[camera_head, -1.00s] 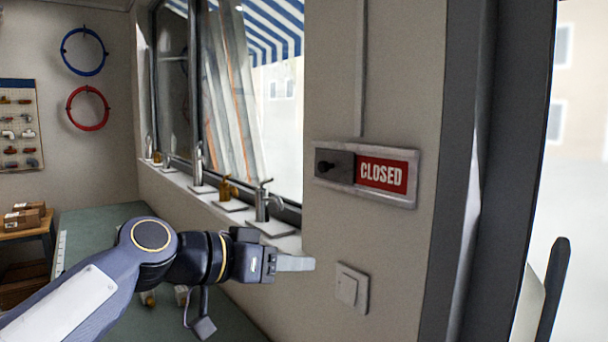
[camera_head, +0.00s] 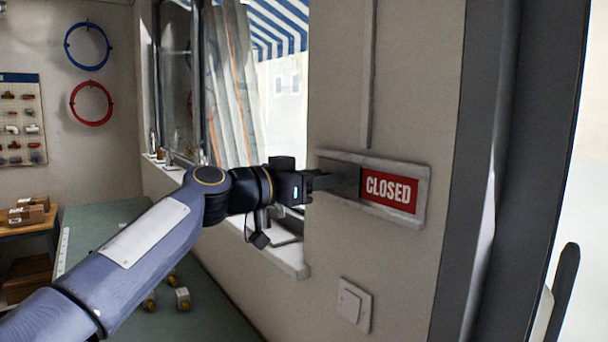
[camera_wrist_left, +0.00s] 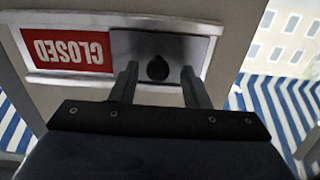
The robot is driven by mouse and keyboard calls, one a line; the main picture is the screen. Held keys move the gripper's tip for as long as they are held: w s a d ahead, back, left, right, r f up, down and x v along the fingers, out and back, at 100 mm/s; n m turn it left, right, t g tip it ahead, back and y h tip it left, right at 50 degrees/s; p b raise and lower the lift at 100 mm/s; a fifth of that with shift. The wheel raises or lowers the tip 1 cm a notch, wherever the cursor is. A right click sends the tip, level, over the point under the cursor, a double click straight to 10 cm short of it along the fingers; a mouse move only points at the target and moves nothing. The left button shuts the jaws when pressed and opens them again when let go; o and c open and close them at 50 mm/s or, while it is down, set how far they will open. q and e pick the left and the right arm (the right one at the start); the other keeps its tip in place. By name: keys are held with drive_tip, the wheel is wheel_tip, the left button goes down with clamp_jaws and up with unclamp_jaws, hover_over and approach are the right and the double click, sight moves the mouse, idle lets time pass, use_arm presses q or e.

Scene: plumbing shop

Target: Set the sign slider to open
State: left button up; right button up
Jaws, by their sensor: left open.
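The sign (camera_head: 420,215) is a pale frame on the wall, with a red panel reading CLOSED (camera_head: 390,189) showing on its right side. Its grey slider plate covers the left side, mostly hidden behind my gripper in the head view. In the left wrist view the sign is upside down, and the slider plate (camera_wrist_left: 190,50) carries a dark round knob (camera_wrist_left: 157,68). My left gripper (camera_head: 335,181) is open at the slider. In the left wrist view its two fingers (camera_wrist_left: 158,76) stand on either side of the knob, with gaps to it. My right gripper is not in view.
A light switch (camera_head: 354,305) is on the wall below the sign. A window sill (camera_head: 290,262) with taps runs left of it, above a green counter (camera_head: 215,300) with small fittings. A dark door frame (camera_head: 500,150) stands to the right.

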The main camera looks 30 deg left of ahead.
use_arm(q)
clamp_jaws()
idle(0.3)
drive_tip(key=s+d, duration=0.1)
drive_tip(key=d, duration=0.2)
drive_tip(key=s+d, duration=0.1)
drive_tip(key=d, duration=0.2)
drive_tip(key=s+d+b, duration=0.1)
drive_tip(key=s+d, duration=0.1)
drive_tip(key=d, duration=0.2)
drive_tip(key=shift+s+d+f, duration=0.2)
drive_tip(key=shift+d+f, duration=0.05)
drive_tip(key=shift+d, duration=0.25)
unclamp_jaws()
drive_tip(key=shift+r, duration=0.1)
drive_tip(key=shift+s+a, duration=0.1)
drive_tip(key=shift+s, duration=0.05)
